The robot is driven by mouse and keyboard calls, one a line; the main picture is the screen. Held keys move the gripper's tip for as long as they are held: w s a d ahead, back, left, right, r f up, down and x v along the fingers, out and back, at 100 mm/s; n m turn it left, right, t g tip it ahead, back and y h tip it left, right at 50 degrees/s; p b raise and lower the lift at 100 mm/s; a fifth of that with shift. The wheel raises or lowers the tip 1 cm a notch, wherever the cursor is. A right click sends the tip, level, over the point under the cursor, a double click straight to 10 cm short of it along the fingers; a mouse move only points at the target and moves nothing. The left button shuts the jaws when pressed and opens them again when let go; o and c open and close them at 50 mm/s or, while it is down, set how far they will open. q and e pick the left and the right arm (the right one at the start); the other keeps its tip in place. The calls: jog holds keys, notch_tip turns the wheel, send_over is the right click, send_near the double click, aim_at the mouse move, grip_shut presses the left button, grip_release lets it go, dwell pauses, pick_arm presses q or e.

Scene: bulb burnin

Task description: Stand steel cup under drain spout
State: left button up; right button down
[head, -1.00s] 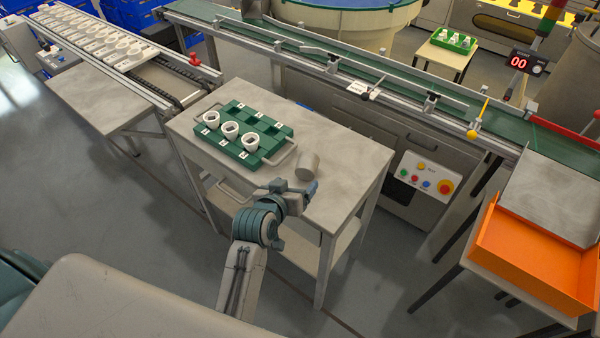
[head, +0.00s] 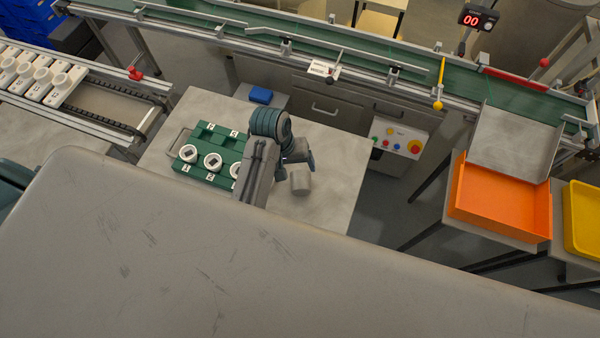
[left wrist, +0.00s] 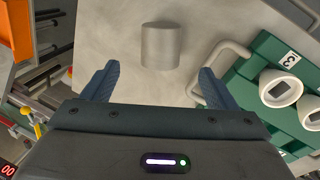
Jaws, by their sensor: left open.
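The steel cup (head: 300,183) is a plain grey cylinder on the right part of the small grey table (head: 330,160). It also shows in the left wrist view (left wrist: 160,46), ahead of the fingertips and roughly centred between them. My left gripper (head: 298,158) is just beside the cup in the head view. In the left wrist view, its two blue-grey fingers (left wrist: 157,82) are spread apart with nothing between them, and the cup stands clear of them. I cannot make out a drain spout in either view. My right gripper is out of view.
A green tray (head: 224,141) with white ring-shaped parts sits left of the cup. A blue block (head: 260,95) lies behind it. A conveyor (head: 400,65) and a button panel (head: 399,140) stand beyond the table. An orange bin (head: 500,205) is at right.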

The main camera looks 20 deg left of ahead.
aim_at(299, 178)
pick_arm(q)
jog(key=shift+s+d+f, duration=0.1)
jog(key=shift+d+f, duration=0.25)
jog(key=shift+f, duration=0.2)
jog(key=shift+d+f, duration=0.3)
jog(key=shift+f, duration=0.6)
jog(key=shift+a+f+p, duration=0.15)
jog(key=shift+f+p, duration=0.1)
jog(key=shift+p, duration=0.15)
jog(key=p+x, duration=0.2)
jog(key=x, duration=0.2)
jog(key=shift+a, duration=0.1)
jog(key=shift+f, duration=0.5)
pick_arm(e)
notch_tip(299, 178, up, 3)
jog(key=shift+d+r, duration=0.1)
pick_arm(q)
jog(key=c, duration=1.1)
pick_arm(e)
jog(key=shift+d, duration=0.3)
pick_arm(q)
jog(key=shift+w+r, duration=0.1)
jog(key=shift+w, duration=0.1)
jog(key=shift+c, duration=0.2)
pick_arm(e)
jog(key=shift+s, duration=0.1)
